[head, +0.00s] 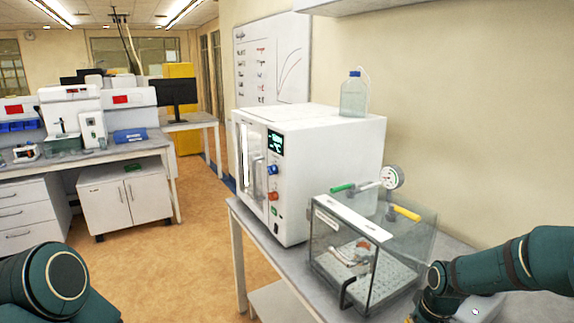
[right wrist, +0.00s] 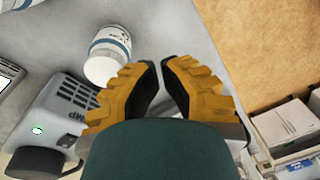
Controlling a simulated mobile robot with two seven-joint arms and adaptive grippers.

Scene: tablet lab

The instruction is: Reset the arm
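My right arm (head: 500,265) comes in from the right in the head view, bent downward beside the clear chamber. My right gripper (right wrist: 160,68) shows in the right wrist view with ribbed yellow fingers and black inner pads. The fingers lean toward each other with a narrow gap between the tips, and nothing is held in it. It is over the grey bench top. Of my left arm (head: 55,280), only a rounded green link shows at the bottom left; the left gripper is out of view.
A clear chamber (head: 335,258) with a gauge stands close to my right arm, beside a white oven (head: 330,150) bearing a bottle (head: 354,97). In the wrist view a white jar (right wrist: 107,55) and a grey vented device (right wrist: 60,108) are near the fingers. Open floor (head: 180,255) lies left.

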